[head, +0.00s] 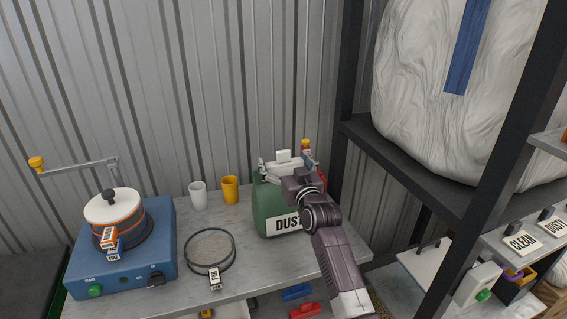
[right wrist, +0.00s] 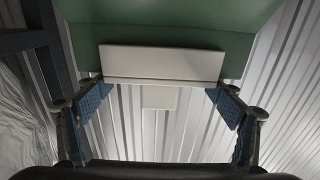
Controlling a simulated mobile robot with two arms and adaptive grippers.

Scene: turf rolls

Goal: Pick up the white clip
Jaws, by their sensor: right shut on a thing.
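The white clip (head: 284,156) is at the top of the green container (head: 270,205) labelled "DUST…" in the head view. In the right wrist view the clip (right wrist: 160,64) is a wide white bar with a smaller white tab (right wrist: 158,98) below it. My right gripper (head: 287,166) is at the container's top, shut on the clip, with its blue-padded fingers (right wrist: 160,92) at the clip's two ends. The green container (right wrist: 165,22) lies behind the clip in the wrist view. I cannot tell whether the clip still touches it. My left gripper is not in view.
A blue stove (head: 125,262) with a white-lidded pot (head: 112,207) stands on the bench at left. A white cup (head: 198,196), a yellow cup (head: 230,189) and a round sieve (head: 210,249) are beside the container. A dark rack post (head: 490,170) rises at right.

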